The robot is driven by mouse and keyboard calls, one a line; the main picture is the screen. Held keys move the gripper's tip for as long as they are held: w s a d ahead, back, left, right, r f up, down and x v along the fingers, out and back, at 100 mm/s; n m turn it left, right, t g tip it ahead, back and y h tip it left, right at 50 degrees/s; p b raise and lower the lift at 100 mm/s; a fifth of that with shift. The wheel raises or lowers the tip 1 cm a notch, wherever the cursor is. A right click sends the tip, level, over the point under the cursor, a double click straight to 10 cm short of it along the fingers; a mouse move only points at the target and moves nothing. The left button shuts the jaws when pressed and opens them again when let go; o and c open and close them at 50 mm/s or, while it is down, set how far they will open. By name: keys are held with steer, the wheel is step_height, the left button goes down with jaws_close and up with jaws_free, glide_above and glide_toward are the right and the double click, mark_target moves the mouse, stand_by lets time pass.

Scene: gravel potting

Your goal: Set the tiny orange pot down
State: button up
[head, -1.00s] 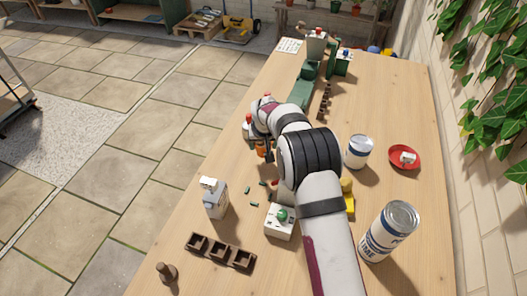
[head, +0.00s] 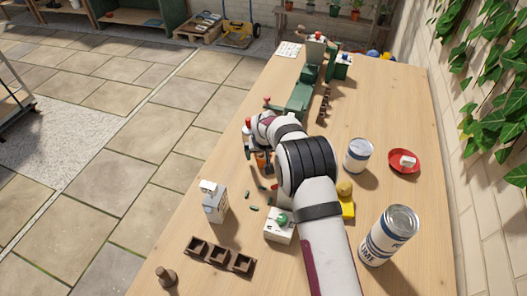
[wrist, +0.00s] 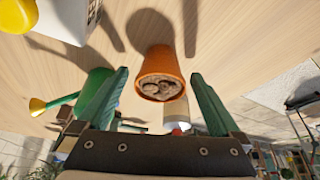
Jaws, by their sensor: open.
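The tiny orange pot (wrist: 162,72) holds pale gravel and appears to stand on the wooden table in the wrist view. My gripper (wrist: 158,88) is open, with its two green fingers apart on either side of the pot's rim end and a visible gap on each side. In the head view, a small part of the orange pot (head: 262,160) shows beneath my wrist. My fingertips are mostly hidden there by the arm.
A white carton (head: 214,203), a white box with a green knob (head: 279,225) and small dark green pellets stand or lie nearby. A brown three-cell tray (head: 220,256) is at the front. Two cans and a red saucer (head: 403,169) are right of my arm.

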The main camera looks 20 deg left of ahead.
steer(key=v, duration=1.1)
steer(key=s+d+r+m+g+h, duration=0.1)
steer(key=s+d+r+m, duration=0.1)
steer(key=s+d+r, duration=0.35)
steer(key=s+d+r+m+g, duration=0.1)
steer(key=s+d+r+m, duration=0.15)
steer(key=d, duration=0.55)
steer(key=s+d+m+g, duration=0.1)
steer(key=s+d, duration=0.4)
steer(key=s, duration=0.8)
steer(key=s+d+r+m+g+y, duration=0.1)
steer(key=s+d+m, duration=0.3)
steer(key=s, duration=1)
steer(key=shift+s+d+r+m, duration=0.3)
steer(key=shift+d+r+m, duration=0.05)
steer(key=shift+d, duration=0.55)
